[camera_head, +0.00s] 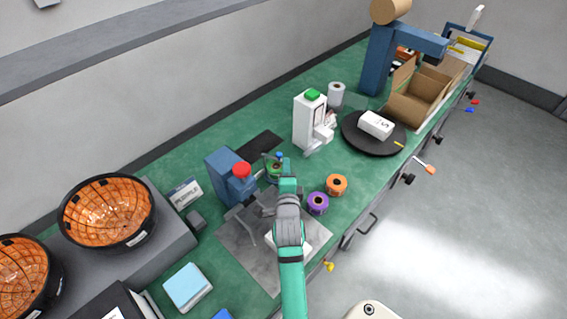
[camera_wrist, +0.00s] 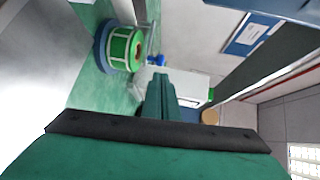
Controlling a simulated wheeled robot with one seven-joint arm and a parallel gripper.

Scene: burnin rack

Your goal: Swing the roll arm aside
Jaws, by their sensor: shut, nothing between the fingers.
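A green label roll (camera_head: 274,172) sits on the bench beside the blue unit with a red knob (camera_head: 242,170); a blue knob shows close to it. In the wrist view the roll (camera_wrist: 121,47) has a blue disc on one side and lies left of my fingers. My gripper (camera_wrist: 163,80) is shut and empty, pointing toward a white machine in the background. In the head view my gripper (camera_head: 287,167) is just right of the roll and partly hides it. Which part is the roll arm, and whether my fingers touch anything, I cannot tell.
A white machine with a green top button (camera_head: 305,122) stands beyond. Purple (camera_head: 318,203) and orange (camera_head: 337,185) rolls sit right of my arm. A black turntable (camera_head: 353,137) carries a white box. A grey mat (camera_head: 235,245) lies under my arm. Orange-lined bowls (camera_head: 107,211) stand left.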

